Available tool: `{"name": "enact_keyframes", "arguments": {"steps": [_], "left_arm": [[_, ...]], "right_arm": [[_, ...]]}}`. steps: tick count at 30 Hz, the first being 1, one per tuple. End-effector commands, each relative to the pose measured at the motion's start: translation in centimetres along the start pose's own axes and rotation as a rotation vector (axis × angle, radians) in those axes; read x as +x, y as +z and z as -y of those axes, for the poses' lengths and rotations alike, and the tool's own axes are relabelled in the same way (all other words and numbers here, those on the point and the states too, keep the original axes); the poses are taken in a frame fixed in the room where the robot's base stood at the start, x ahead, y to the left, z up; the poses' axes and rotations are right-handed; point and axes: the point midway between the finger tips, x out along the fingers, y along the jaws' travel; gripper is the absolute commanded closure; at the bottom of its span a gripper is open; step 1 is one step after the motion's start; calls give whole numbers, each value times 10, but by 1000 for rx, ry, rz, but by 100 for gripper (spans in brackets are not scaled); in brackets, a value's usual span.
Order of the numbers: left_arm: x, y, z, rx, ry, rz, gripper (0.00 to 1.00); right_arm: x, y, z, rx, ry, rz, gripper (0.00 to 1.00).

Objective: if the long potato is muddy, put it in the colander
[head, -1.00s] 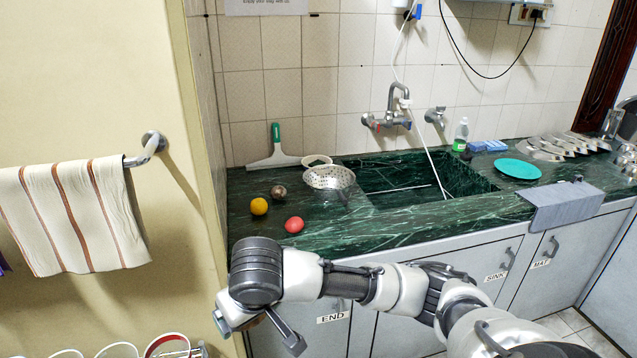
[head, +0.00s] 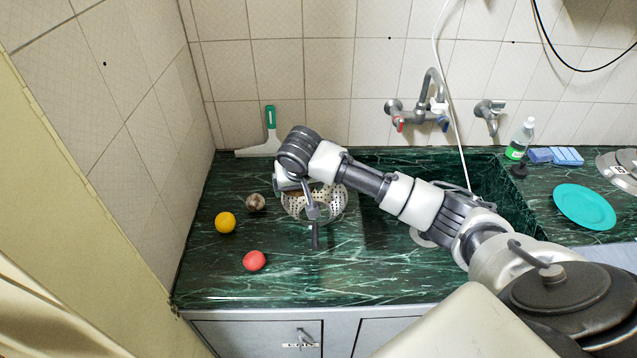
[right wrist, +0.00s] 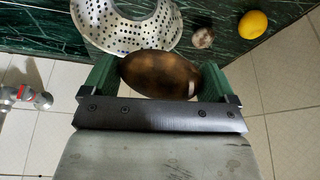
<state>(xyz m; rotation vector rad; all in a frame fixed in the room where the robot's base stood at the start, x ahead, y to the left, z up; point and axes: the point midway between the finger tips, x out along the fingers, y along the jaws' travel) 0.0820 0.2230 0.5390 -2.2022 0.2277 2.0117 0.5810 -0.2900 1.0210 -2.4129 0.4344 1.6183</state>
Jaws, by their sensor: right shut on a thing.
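My right gripper (head: 303,196) is over the colander area at the back of the counter, beside the sink. In the right wrist view it is shut on a long brown potato (right wrist: 160,74) with dark, dirty-looking patches and a paler spot. The silver perforated colander (head: 336,203) is on the counter, partly hidden by the gripper. It also shows in the right wrist view (right wrist: 125,32), past the potato. Whether the potato is directly above the colander's opening or touches it I cannot tell. My left gripper is not in view.
A small round brown item (head: 255,202), a yellow fruit (head: 225,223) and a red round item (head: 254,261) lie left of the colander. A squeegee (head: 268,136) stands behind. The sink (head: 480,180) and teal plate (head: 584,206) are to the right. The front counter is clear.

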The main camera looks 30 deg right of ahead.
Motion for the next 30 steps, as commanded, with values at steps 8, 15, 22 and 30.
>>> {"name": "enact_keyframes", "arguments": {"steps": [8,15,22,30], "left_arm": [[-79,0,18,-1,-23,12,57],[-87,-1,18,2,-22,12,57],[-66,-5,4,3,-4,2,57],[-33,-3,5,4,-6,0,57]], "right_arm": [[-3,-56,-56,158,67,3,39],[7,-62,-74,197,82,0,39],[25,-55,-74,197,81,-1,39],[54,-43,-74,196,81,-2,39]]}}
